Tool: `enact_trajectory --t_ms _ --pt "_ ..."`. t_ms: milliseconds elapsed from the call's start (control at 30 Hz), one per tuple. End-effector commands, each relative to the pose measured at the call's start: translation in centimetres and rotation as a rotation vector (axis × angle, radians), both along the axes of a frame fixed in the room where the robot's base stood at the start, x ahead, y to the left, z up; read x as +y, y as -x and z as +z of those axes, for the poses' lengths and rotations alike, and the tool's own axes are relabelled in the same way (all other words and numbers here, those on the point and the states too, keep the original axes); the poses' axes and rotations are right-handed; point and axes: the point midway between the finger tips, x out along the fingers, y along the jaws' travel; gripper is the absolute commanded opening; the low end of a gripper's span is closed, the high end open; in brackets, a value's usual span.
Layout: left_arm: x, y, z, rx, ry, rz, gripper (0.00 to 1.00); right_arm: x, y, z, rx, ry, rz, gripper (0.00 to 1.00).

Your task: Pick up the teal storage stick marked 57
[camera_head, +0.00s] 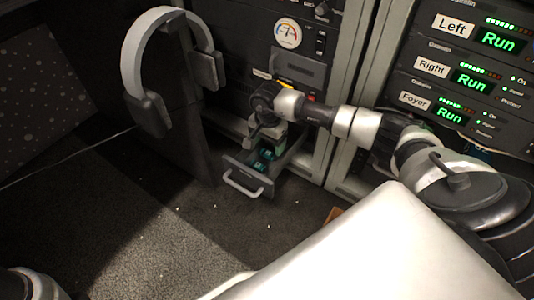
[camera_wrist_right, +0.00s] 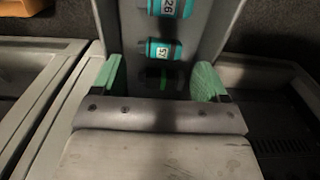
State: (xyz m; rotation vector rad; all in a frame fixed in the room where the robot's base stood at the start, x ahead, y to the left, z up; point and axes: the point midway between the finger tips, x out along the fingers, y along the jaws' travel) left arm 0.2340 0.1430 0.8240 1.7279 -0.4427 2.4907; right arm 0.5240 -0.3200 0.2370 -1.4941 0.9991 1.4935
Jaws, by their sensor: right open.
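The teal storage stick marked 57 (camera_wrist_right: 161,49) lies in an open drawer (camera_wrist_right: 215,25), across its width. In the head view the drawer (camera_head: 245,178) is pulled out of the dark rack, with teal pieces (camera_head: 265,154) inside. My right gripper (camera_wrist_right: 158,72) is open, its green fingertips on either side of the drawer's interior. The stick marked 57 shows just beyond the fingertips, and nothing is held. In the head view the right gripper (camera_head: 264,137) is over the drawer, partly hidden by its own wrist. My left gripper is out of the picture.
Another teal stick, marked 26 (camera_wrist_right: 170,7), lies beyond stick 57. A dark piece with a green strip (camera_wrist_right: 163,79) lies between the fingertips. White headphones (camera_head: 150,60) hang left of the drawer. A rack with green "Run" displays (camera_head: 470,80) stands right.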

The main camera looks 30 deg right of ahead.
Motion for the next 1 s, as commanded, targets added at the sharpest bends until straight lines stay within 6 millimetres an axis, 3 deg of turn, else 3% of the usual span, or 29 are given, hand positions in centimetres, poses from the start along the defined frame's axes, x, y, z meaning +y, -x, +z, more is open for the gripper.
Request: enact_trajectory --t_ms 167,500,800,833,1000 --pt "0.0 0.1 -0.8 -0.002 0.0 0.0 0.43 0.0 0.0 -0.9 -0.001 -0.001 -0.001 0.74" --pt "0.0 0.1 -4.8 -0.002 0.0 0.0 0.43 0.0 0.0 -5.0 0.001 -0.002 -0.002 0.74" --pt "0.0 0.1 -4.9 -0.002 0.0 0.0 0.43 0.0 -0.1 -5.3 0.0 -0.002 -0.001 0.74" --pt "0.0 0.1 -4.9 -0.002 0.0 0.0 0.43 0.0 -0.1 -5.2 0.0 -0.002 -0.001 0.73" --pt "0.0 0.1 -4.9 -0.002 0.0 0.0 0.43 0.0 -0.1 -5.2 0.0 -0.002 -0.001 0.47"
